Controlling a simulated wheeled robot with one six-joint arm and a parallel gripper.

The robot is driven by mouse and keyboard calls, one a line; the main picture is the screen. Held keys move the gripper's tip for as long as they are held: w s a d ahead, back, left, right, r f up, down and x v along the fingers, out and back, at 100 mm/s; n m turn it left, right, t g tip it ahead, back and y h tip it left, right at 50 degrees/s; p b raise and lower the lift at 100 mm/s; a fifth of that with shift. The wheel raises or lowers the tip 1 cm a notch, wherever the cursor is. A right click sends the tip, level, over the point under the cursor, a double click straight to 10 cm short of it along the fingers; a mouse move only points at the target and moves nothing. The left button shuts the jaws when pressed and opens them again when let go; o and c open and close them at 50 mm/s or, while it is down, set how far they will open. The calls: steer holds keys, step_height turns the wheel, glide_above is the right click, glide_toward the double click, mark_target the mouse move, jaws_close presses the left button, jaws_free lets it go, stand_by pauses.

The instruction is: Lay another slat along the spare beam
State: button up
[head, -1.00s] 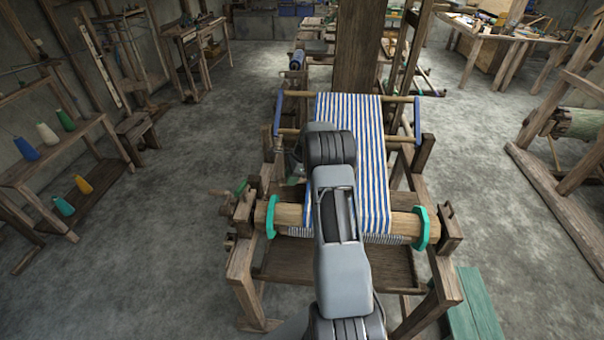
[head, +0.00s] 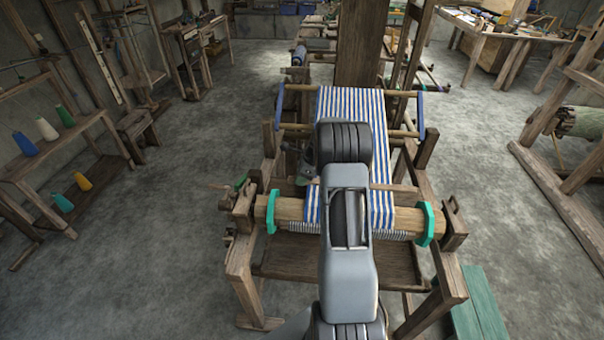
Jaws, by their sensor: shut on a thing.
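A light wooden beam (head: 292,209) with green end collars lies across the near end of the loom. Blue-and-white striped cloth (head: 380,150) runs down to it. A thin wooden slat (head: 397,188) shows right of my arm, across the cloth just beyond the beam. Its middle is hidden by my arm. My gripper (head: 308,168) is mostly hidden behind the arm; only a dark grey part shows at the left, over the loom. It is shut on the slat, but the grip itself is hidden. I cannot tell whether the slat touches the cloth.
The loom's side posts (head: 437,185) and brackets flank the beam. A green bench (head: 478,302) stands at the near right. A rack with thread cones (head: 47,130) is at left, and a frame with a green roller (head: 582,122) at right.

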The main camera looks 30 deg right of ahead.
mark_target(295, 204)
steer(key=shift+s+a+f+b, duration=0.35)
steer(key=shift+s+a+b, duration=0.1)
steer(key=shift+s+a, duration=0.2)
steer(key=shift+s+a+f+b, duration=0.4)
steer(key=shift+s+a, duration=0.1)
steer(key=shift+s, duration=0.2)
steer(key=shift+s+a+f+b, duration=0.2)
steer(key=shift+s+a+f, duration=0.05)
steer(key=shift+s+a, duration=0.6)
steer(key=shift+s+a+f+b, duration=0.2)
steer(key=shift+s+a, duration=0.45)
steer(key=shift+s, duration=0.25)
steer(key=o, duration=1)
steer(key=v, duration=1.4)
steer(key=shift+s+f, duration=0.1)
